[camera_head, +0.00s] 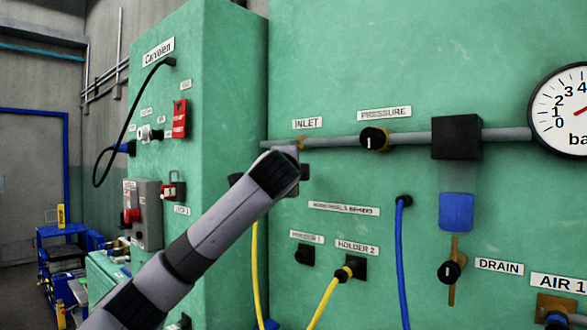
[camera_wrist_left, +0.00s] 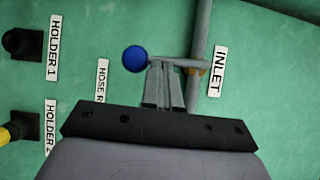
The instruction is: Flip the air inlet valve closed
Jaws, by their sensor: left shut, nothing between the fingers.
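The air inlet valve has a grey lever (camera_wrist_left: 180,62) with a round blue knob (camera_wrist_left: 134,59) on its end, in the left wrist view. The lever sticks out roughly at right angles to the grey pipe (camera_wrist_left: 202,28), near a brass fitting (camera_wrist_left: 197,71). The INLET label (camera_head: 307,123) is above the pipe in the head view; there my arm mostly hides the lever. My left gripper (camera_wrist_left: 163,68) is shut and empty, its fingertips at the lever between knob and pipe. I cannot tell whether they touch it. My right gripper is not in view.
To the right on the pipe are a black PRESSURE knob (camera_head: 374,139), a black block (camera_head: 456,137) and a gauge (camera_head: 570,108). Below are the HOLDER 2 socket (camera_head: 351,268) with a yellow hose, a blue hose (camera_head: 402,260) and the DRAIN valve (camera_head: 451,271).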

